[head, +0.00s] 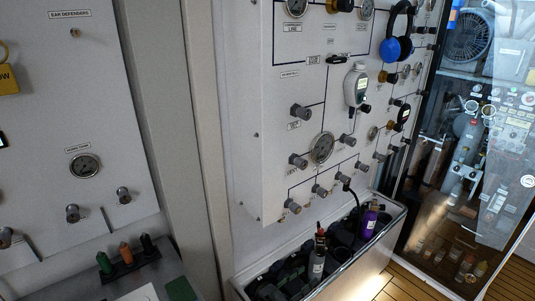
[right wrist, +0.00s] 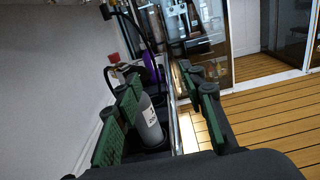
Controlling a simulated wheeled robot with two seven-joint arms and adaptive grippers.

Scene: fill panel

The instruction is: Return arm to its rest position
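My right gripper shows in the right wrist view (right wrist: 164,92). Its two green-padded fingers stand apart, with a clear gap between them. A grey labelled bottle (right wrist: 150,122) stands beyond and between the fingers, nearer the left one, and I see no grip on it. In the head view this bottle (head: 317,267) stands upright in the trough below the panel. Dark shapes beside it in the trough may include my right gripper, but I cannot separate them clearly. My left gripper is in neither view.
A purple bottle (head: 369,221) stands farther along the trough (head: 371,254). The white panel (head: 268,150) with knobs and gauges rises behind it, with blue ear defenders (head: 391,48) hanging there. Wooden floor (right wrist: 255,115) lies right of the trough.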

